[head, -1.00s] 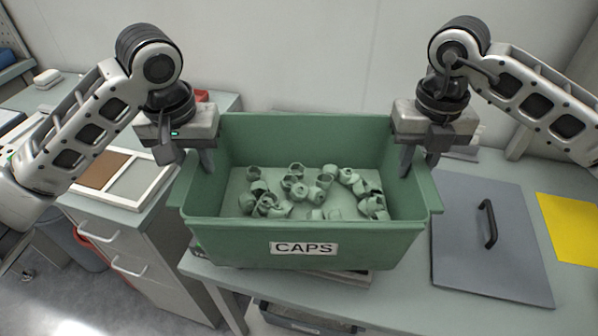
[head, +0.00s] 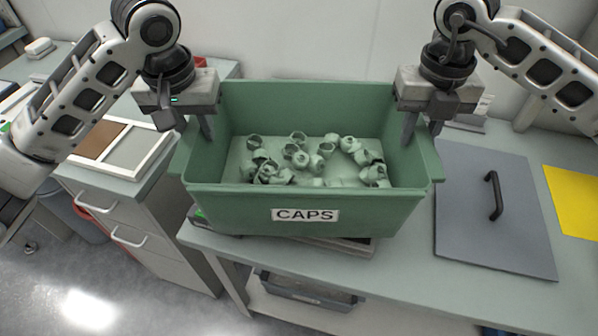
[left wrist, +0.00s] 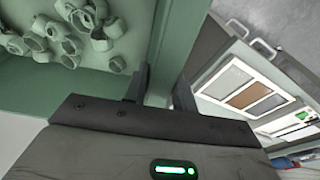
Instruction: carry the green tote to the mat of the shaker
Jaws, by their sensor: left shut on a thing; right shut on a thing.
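The green tote (head: 245,205), labelled CAPS, holds several loose pale green caps (head: 300,158). My left gripper (head: 207,128) is shut on the tote's left wall. In the left wrist view, the fingers of my left gripper (left wrist: 160,92) straddle the tote's wall (left wrist: 170,45). My right gripper (head: 408,130) is shut on the tote's right wall. The tote looks about level and raised above a low flat device (head: 350,246), which it mostly hides. I cannot tell whether this device is the shaker, and I cannot make out its mat for certain.
A grey panel with a black handle (head: 470,225) lies on the bench right of the tote, with a yellow sheet (head: 575,200) beyond it. A drawer cabinet (head: 150,235) stands at the left with a framed board (head: 125,150). A dark bin (head: 310,290) sits below the bench.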

